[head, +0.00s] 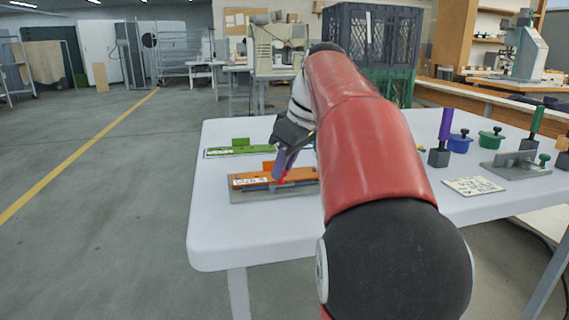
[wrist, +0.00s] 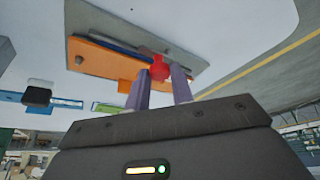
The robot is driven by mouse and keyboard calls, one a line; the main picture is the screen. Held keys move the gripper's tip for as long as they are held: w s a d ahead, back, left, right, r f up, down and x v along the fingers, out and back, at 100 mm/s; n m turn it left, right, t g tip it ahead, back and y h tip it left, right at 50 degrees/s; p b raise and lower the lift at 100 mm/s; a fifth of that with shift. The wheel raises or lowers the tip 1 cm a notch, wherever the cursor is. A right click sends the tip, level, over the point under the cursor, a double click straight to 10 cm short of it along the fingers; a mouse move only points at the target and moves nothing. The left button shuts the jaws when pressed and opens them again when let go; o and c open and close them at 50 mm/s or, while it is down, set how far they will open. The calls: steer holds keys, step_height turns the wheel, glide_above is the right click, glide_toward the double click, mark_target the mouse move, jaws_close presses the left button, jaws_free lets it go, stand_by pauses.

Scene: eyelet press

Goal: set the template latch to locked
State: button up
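The orange template (head: 252,180) lies on a grey base plate (head: 237,196) near the front of the white table. In the wrist view the orange template (wrist: 100,58) has a dark blue bar along it and a red piece (wrist: 158,68), apparently the latch, near one end. My gripper (head: 283,178) reaches down to this red piece. In the wrist view my gripper (wrist: 163,72) has its two purple fingers apart, with the red piece at and between the fingertips. Contact cannot be made out. The latch's locked or unlocked marking is not readable.
A green template (head: 240,149) lies behind the orange one. To the right stand a purple-handled tool (head: 445,125), a blue pot (head: 459,143), a green pot (head: 491,138), a grey fixture (head: 515,165) and a printed card (head: 473,186). The table's front left is clear.

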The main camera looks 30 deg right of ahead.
jaws_close()
steer(key=shift+w+r+n+p, duration=0.1)
steer(key=shift+n+p, duration=0.3)
steer(key=shift+p, duration=0.1)
steer(key=shift+w+d+r+n+y+p, duration=0.1)
steer(key=shift+n+y+p, duration=0.2)
steer(key=shift+n+p, duration=0.35)
steer(key=shift+w+n+g+y+p, duration=0.3)
steer(key=shift+n+g+y+p, duration=0.15)
steer(key=shift+n+p, duration=0.6)
steer(key=n, duration=0.1)
steer(key=n+g, duration=0.1)
steer(key=n, duration=0.1)
steer(key=shift+w+d+y, duration=0.1)
steer(key=shift+w+y, duration=0.15)
steer(key=shift+w, duration=0.1)
steer(key=n+g, duration=0.1)
steer(key=n, duration=0.3)
steer(key=shift+w+a+n+g, duration=0.2)
steer(key=shift+w+n+g, duration=0.1)
steer(key=shift+w+g, duration=0.1)
